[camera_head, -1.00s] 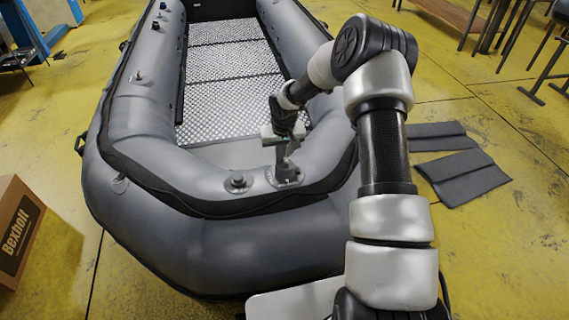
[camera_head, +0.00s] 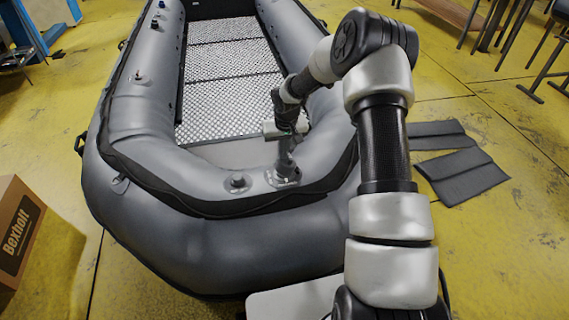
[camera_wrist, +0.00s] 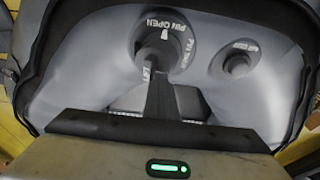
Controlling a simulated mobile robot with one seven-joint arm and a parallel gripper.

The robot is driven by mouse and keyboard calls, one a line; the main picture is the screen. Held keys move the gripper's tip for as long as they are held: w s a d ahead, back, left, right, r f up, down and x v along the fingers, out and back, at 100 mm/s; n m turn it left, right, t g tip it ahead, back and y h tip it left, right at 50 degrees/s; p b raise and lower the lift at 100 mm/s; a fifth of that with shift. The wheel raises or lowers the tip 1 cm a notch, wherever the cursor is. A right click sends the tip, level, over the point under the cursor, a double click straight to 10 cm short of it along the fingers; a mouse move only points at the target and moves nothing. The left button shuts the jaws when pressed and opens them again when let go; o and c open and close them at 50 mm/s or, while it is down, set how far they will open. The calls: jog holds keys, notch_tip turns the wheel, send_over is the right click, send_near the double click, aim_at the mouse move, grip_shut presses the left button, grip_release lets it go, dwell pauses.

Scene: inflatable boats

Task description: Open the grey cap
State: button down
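The grey cap (camera_wrist: 163,30) sits in a round valve plate marked "PIN OPEN" on the boat's grey tube. In the head view this valve (camera_head: 291,181) is at the near end of the inflatable boat (camera_head: 215,250). My gripper (camera_wrist: 160,62) reaches down onto the cap. Its fingers form one narrow dark shape, close together at the cap's middle, and look shut on it. They hide part of the cap and its grip. In the head view my gripper (camera_head: 284,170) stands almost upright over the valve.
A second round valve (camera_wrist: 236,62) sits beside the first; in the head view it is to the left (camera_head: 237,183). A cardboard box (camera_head: 20,230) stands at the left. Dark folded pads (camera_head: 460,175) lie on the yellow floor at the right.

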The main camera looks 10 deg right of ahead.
jog(key=shift+a+r+p, duration=0.55)
jog(key=shift+a+r, duration=1.25)
jog(key=shift+a, duration=0.25)
jog(key=shift+r, duration=0.15)
jog(key=s+d+r+h, duration=0.1)
jog(key=s+r, duration=0.3)
jog(key=r, duration=0.4)
jog(key=s+d+r+t, duration=0.1)
jog(key=s+r, duration=0.4)
jog(key=r, duration=0.3)
jog(key=s+r+h, duration=0.1)
jog(key=s+r, duration=0.3)
jog(key=r, duration=0.4)
jog(key=s+r+t+y, duration=0.1)
jog(key=s+r, duration=0.3)
jog(key=s, duration=0.8)
jog(key=s+r+t+y, duration=0.1)
jog(key=s+r, duration=0.3)
jog(key=s, duration=0.7)
notch_tip(320, 180, up, 17)
jog(key=p, duration=1.7)
jog(key=shift+s+a+r+p, duration=0.2)
jog(key=shift+s+p, duration=0.1)
jog(key=shift+p, duration=0.1)
jog(key=shift+d, duration=0.15)
